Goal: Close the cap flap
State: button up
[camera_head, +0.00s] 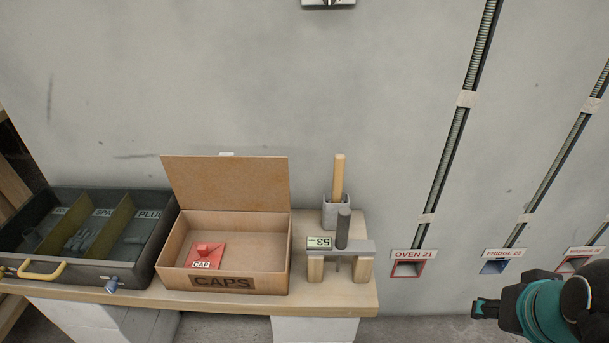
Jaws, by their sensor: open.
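The cardboard box labelled CAPS (222,283) stands on a wooden bench in the head view. Its flap (229,184) is open and stands up at the back edge, leaning slightly back towards the wall. Inside lies one red piece labelled CAP (206,256), on the left of the box floor. My gripper (477,308) is at the lower right, well to the right of the box and beyond the bench end. It is open, points left and touches nothing I can see.
A dark divided case (88,256) with a yellow handle stands left of the box. Right of it are a small wooden stand (341,250) with a dark rod and a grey holder (337,211) with a wooden handle. Conduits and labelled wall boxes, including OVEN 21 (409,263), line the right wall.

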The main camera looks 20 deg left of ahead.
aim_at(226, 180)
jog(key=u, duration=1.85)
